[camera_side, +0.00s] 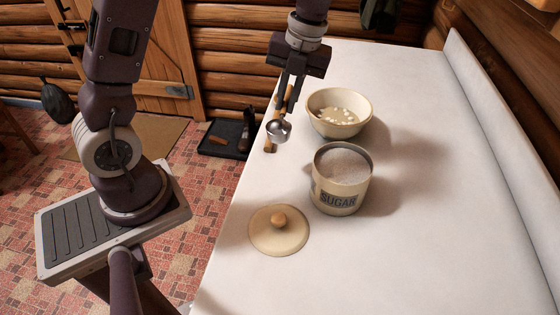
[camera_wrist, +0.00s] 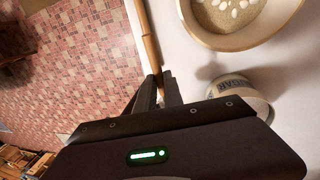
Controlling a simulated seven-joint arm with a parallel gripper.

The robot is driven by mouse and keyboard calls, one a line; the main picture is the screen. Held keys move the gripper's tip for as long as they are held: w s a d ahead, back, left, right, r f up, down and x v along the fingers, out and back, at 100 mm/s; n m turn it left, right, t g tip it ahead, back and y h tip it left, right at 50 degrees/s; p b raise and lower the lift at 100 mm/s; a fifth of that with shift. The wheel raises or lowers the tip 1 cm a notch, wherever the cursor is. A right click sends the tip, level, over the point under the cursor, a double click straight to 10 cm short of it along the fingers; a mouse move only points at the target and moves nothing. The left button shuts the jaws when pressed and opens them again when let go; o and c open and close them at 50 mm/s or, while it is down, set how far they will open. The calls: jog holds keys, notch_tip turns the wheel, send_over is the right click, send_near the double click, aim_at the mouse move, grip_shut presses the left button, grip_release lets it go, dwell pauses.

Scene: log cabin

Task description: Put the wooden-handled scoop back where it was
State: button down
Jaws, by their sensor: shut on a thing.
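My gripper (camera_side: 287,106) is shut on the wooden handle of the scoop, beside the left edge of the table. The scoop's round metal bowl (camera_side: 279,130) hangs below the fingers, and its inside looks empty from here. In the wrist view my gripper (camera_wrist: 161,78) hides most of the scoop.
A cream bowl (camera_side: 316,108) with white pieces stands right of my gripper. The open sugar canister (camera_side: 341,190), filled with sugar, stands nearer the side camera. Its round lid (camera_side: 262,236) lies flat on the white table (camera_side: 440,235). The table's right side is clear.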

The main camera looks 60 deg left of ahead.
jog(key=x, duration=0.3)
jog(key=w+x, duration=0.1)
jog(key=x, duration=0.2)
jog(key=d+x, duration=0.1)
jog(key=x, duration=0.2)
jog(key=shift+w+d+f, duration=0.1)
jog(key=shift+w+f, duration=0.1)
jog(key=c, duration=1.5)
grip_release()
jog(key=shift+f, duration=0.1)
jog(key=shift+o, duration=0.2)
